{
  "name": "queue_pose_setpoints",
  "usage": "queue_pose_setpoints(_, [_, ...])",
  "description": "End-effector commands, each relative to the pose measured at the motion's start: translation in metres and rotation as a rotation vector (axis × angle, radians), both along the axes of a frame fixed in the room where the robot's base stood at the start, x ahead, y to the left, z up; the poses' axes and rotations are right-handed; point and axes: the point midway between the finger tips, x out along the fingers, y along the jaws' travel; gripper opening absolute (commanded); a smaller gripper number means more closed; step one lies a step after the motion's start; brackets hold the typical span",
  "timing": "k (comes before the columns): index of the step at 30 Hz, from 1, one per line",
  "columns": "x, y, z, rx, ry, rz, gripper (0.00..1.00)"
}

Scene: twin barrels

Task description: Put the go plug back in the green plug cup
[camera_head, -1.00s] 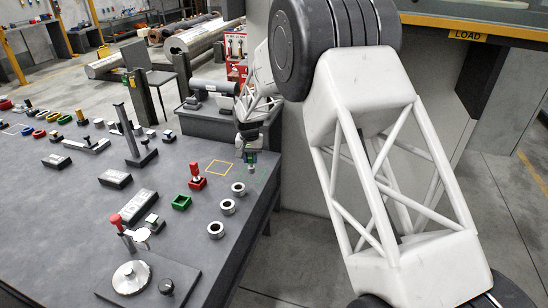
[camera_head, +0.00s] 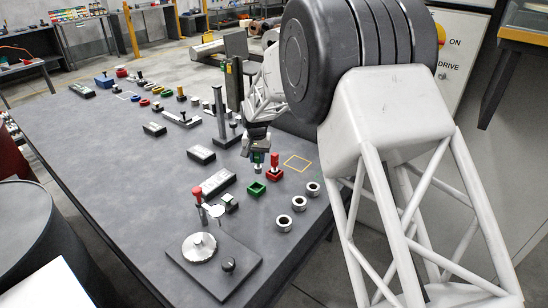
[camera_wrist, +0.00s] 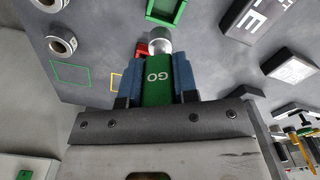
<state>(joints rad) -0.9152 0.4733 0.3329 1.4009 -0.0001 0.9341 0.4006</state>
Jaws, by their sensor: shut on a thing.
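My gripper (camera_head: 257,150) is shut on the go plug (camera_wrist: 158,78). The plug has a green handle marked GO and a silver cylindrical end (camera_wrist: 159,40). In the head view the plug (camera_head: 257,167) hangs below the fingers, above the table. The green plug cup (camera_head: 256,189) is a square green holder on the table, just nearer the camera than the plug. In the wrist view the green cup (camera_wrist: 181,17) lies beyond the silver end, cut off by the top edge. The plug is outside the cup; its exact height is unclear.
A red plug in a red holder (camera_head: 275,172) stands close to the right of my gripper. Several metal rings (camera_head: 299,203) line the right edge. A yellow outline (camera_head: 297,163) is clear.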

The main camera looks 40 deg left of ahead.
Motion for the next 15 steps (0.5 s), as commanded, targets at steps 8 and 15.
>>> queue_pose_setpoints(8, [-0.0078,0.0071,0.0014,0.000,0.000,0.009,0.00])
queue_pose_setpoints(15, [-0.0075,0.0068,0.0013,0.000,0.000,0.009,0.00])
